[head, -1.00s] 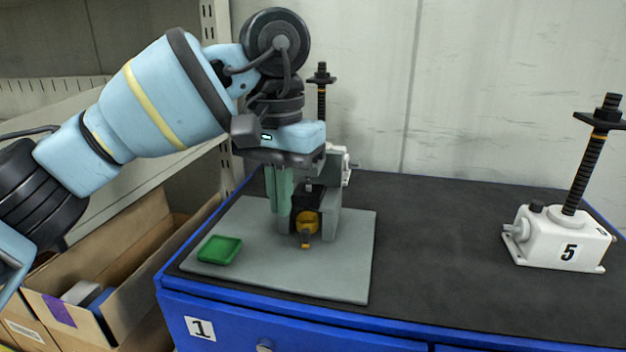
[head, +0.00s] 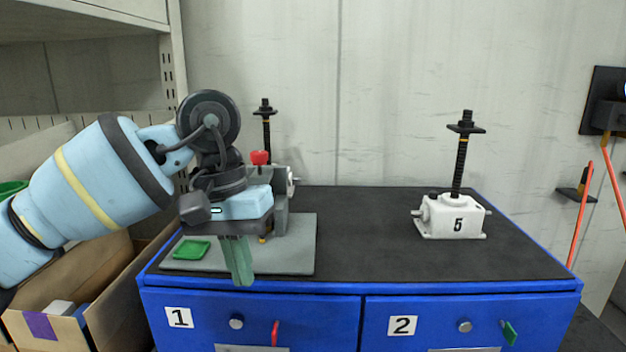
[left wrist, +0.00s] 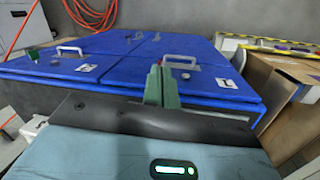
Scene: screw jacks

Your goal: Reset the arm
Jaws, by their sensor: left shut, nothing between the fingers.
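My left arm comes in from the left in the head view. My left gripper (head: 241,281) points down with its green fingers together and nothing between them. Its fingertips show against the front edge of the blue cabinet (head: 261,310). The left wrist view also shows the shut green fingers (left wrist: 161,86), with the blue cabinet fronts beyond them. A grey fixture with a red knob (head: 260,157) stands behind the gripper, partly hidden by it. My right gripper is not in view.
A grey plate (head: 296,255) bears a small green tray (head: 191,250). A white screw jack marked 5 (head: 452,217) stands on the black mat (head: 375,240), which is otherwise mostly clear. Another jack's screw (head: 266,128) shows behind the fixture. A cardboard box (head: 112,306) stands at left.

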